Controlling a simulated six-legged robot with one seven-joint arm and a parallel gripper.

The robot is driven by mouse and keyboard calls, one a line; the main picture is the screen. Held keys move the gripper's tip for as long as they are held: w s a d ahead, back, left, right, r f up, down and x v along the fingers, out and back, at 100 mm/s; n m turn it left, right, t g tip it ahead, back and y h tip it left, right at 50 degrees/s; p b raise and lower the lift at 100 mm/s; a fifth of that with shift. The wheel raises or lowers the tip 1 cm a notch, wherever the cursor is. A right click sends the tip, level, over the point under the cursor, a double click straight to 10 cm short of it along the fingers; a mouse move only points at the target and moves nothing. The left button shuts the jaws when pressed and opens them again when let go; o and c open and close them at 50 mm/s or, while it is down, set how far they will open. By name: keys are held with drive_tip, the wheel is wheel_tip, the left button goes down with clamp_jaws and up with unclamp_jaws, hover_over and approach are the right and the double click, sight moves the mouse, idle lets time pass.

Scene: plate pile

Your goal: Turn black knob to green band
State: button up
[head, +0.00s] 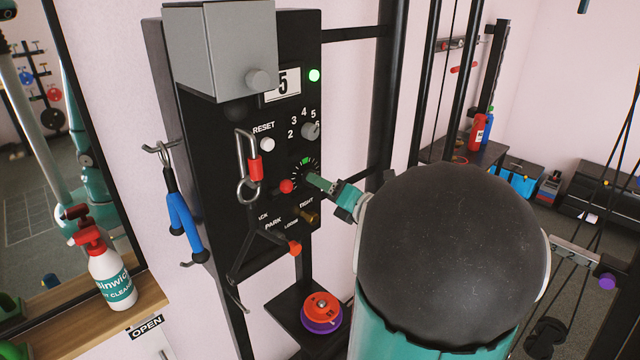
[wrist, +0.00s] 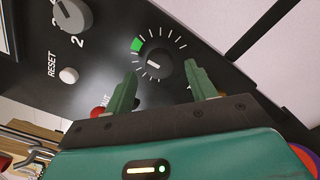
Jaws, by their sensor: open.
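The black knob (wrist: 160,68) sits on the black panel inside a dial of white ticks, seen in the wrist view. A short white mark on its face lies left of its middle. The green band (wrist: 137,45) is on the dial's upper left, apart from where the mark lies; it also shows in the head view (head: 306,161). My gripper (wrist: 163,71) is open, with one green finger on either side of the knob. In the head view my gripper (head: 316,181) covers most of the knob.
Close by on the panel are a red ball-ended lever (head: 287,186), a grey selector knob (head: 311,130), a white RESET button (head: 267,144) and a brass knob (head: 310,215). A hanging carabiner (head: 246,165) and a black handle with a red end (head: 294,248) stick out nearby.

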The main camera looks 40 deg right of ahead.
drive_tip(key=s, duration=1.1)
drive_tip(key=shift+s+d, duration=0.15)
drive_tip(key=shift+s, duration=0.25)
